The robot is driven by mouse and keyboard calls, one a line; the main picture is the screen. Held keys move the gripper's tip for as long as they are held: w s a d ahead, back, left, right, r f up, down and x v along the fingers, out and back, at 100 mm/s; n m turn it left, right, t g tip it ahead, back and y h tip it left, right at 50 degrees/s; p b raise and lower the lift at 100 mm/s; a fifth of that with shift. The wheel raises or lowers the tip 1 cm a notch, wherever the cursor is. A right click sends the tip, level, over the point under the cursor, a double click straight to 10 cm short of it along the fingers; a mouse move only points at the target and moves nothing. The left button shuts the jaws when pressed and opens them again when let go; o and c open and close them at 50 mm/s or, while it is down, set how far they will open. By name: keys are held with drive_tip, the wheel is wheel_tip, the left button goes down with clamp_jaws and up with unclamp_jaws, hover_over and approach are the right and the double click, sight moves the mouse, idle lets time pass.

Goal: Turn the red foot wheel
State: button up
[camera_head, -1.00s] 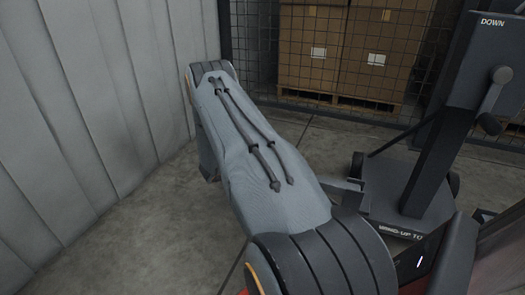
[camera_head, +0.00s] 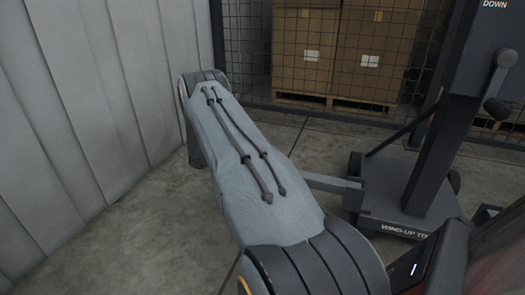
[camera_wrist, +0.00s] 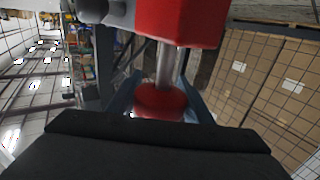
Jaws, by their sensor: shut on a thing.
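The red foot wheel (camera_wrist: 158,101) shows in the middle of the wrist view, at the end of a bright metal shaft (camera_wrist: 168,68) that comes out of a red block (camera_wrist: 178,22). My gripper (camera_wrist: 160,106) has its two blue-grey fingers on either side of the wheel and is shut on it. The dark body of the gripper hides the near side of the wheel. In the head view my own arm hides the wheel and gripper.
A dark wind-up tower (camera_head: 440,140) with a crank stands on the right in the head view, with a grey leg (camera_head: 330,183) reaching left from its base. Boxes on pallets (camera_head: 335,50) stand behind a mesh fence. A pale panelled wall (camera_head: 90,110) is at the left.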

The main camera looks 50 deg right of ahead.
drive_tip(key=o, duration=1)
drive_tip(key=shift+o, duration=0.2)
drive_tip(key=shift+p+v, duration=1.2)
drive_tip(key=shift+v, duration=2.7)
